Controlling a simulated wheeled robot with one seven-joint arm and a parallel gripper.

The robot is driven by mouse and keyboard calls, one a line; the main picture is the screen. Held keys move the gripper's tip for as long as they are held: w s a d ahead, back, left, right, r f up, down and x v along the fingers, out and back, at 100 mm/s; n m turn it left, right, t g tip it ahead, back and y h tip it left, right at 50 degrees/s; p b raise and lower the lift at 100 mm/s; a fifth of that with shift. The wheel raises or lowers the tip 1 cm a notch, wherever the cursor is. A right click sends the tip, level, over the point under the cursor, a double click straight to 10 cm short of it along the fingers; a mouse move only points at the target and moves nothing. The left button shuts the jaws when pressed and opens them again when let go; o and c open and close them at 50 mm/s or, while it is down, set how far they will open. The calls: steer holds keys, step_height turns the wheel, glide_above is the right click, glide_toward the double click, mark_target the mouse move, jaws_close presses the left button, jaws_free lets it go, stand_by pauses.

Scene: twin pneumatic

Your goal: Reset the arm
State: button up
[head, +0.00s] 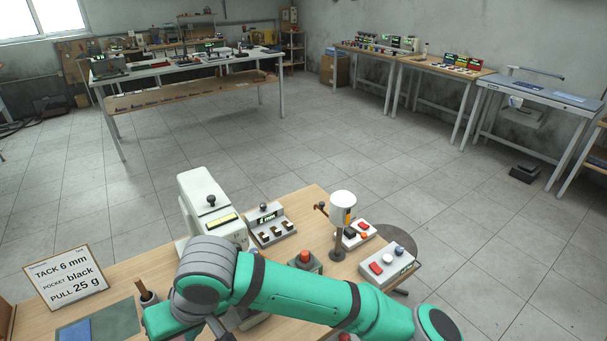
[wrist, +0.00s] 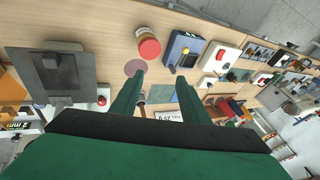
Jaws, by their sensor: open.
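My teal arm crosses the front of the wooden bench (head: 130,268) in the head view, hiding part of the bench top. My gripper shows in the wrist view (wrist: 160,85), its two dark green fingers apart with nothing between them. It is above the bench. A red-topped wooden cylinder (wrist: 148,47) stands beyond the fingertips, beside a flat pink disc (wrist: 135,68). In the head view the fingers cannot be made out.
The bench carries a white machine (head: 207,192), a display box with several switches (head: 270,226), a white-topped post (head: 342,212), button boxes (head: 387,264) and a sign (head: 69,278). Other tables (head: 180,66) stand behind.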

steer(key=w+a+r+m+t+y, duration=0.2)
steer(key=w+a+r+t+y, duration=0.2)
steer(key=a+r+y, duration=0.75)
steer(key=w+d+f+m+t+h, duration=0.5)
steer(key=d+f+m+t, duration=0.3)
steer(key=d+m+t, duration=0.3)
steer(key=s+d+f+m+t+h, duration=0.1)
steer(key=s+d+f+h, duration=0.25)
steer(key=d+f, duration=0.3)
steer(key=s+d+f+m+t+h, duration=0.1)
steer(key=s+d+f+t+h, duration=0.15)
steer(key=d+f+h, duration=0.35)
steer(key=s+d+f+n+g, duration=0.1)
steer(key=s+d+f+n, duration=0.1)
steer(key=s+d, duration=0.2)
steer(key=s+d+f+n+g+h, duration=0.1)
steer(key=s+d+f+n, duration=0.1)
steer(key=s, duration=0.8)
steer(key=s+d+f+n+g+h, duration=0.1)
steer(key=s+d+f, duration=0.3)
steer(key=s, duration=0.4)
steer(key=shift+d+f+n, duration=0.15)
steer(key=shift+d+n, duration=0.65)
steer(key=shift+d, duration=0.05)
steer(key=shift+s+d, duration=0.15)
steer(key=shift+s, duration=0.05)
steer(key=c, duration=0.3)
steer(key=shift+s, duration=0.15)
jaws_close()
